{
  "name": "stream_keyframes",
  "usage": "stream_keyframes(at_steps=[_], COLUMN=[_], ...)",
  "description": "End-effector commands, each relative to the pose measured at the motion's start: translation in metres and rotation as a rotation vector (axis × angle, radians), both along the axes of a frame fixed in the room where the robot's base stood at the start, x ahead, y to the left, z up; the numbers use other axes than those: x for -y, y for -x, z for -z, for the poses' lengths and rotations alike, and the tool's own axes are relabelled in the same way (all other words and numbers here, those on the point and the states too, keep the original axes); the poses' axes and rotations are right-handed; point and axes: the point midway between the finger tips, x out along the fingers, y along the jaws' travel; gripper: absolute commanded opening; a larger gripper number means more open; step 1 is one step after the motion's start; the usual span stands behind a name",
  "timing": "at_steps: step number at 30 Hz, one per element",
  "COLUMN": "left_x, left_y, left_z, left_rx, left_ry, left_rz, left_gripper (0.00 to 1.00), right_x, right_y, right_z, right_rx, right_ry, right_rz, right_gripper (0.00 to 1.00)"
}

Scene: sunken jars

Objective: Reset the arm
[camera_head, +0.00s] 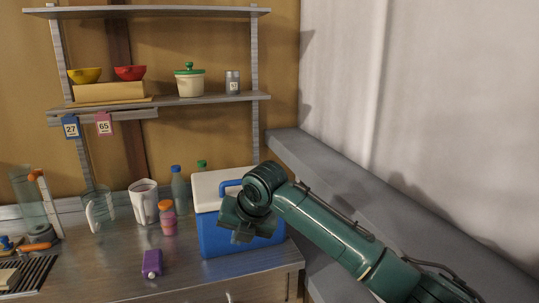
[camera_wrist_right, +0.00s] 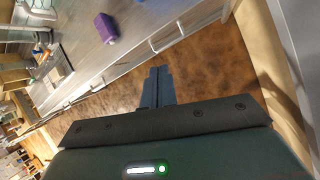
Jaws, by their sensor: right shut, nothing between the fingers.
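My right arm comes in from the right in the head view, and its gripper (camera_head: 243,234) hangs in front of the blue cooler box (camera_head: 212,240). The gripper covers part of the cooler, and whether it touches it cannot be told. In the right wrist view the two fingers of the right gripper (camera_wrist_right: 158,78) are together with nothing between them, over a brown floor (camera_wrist_right: 115,118). My left gripper is in neither view.
Bowls, a green-lidded jar (camera_head: 189,83) and a small canister (camera_head: 232,83) are on the shelf. A grey ledge (camera_head: 330,180) runs along the right wall.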

Motion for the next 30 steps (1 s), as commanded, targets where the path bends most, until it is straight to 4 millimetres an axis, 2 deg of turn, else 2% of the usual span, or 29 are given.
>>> stream_keyframes(at_steps=[1, 8, 14, 20, 24, 30], left_x=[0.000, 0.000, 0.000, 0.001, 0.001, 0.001], left_y=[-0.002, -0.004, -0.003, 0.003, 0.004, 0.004], left_z=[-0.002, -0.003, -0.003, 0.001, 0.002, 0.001], left_rx=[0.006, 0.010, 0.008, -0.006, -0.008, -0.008], left_ry=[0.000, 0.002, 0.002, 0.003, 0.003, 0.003], left_rz=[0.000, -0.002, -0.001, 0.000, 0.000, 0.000], left_gripper=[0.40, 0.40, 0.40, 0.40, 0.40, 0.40], right_x=[-0.004, -0.008, 0.016, 0.066, 0.113, 0.176], right_y=[0.007, 0.040, 0.081, 0.135, 0.182, 0.250], right_z=[0.020, 0.104, 0.171, 0.226, 0.255, 0.272], right_rx=[-0.035, -0.219, -0.413, -0.569, -0.639, -0.672], right_ry=[-0.066, -0.444, -0.792, -1.100, -1.299, -1.540], right_rz=[0.052, 0.441, 0.885, 1.339, 1.639, 1.958], right_gripper=[0.00, 0.00, 0.00, 0.00, 0.00, 0.00])
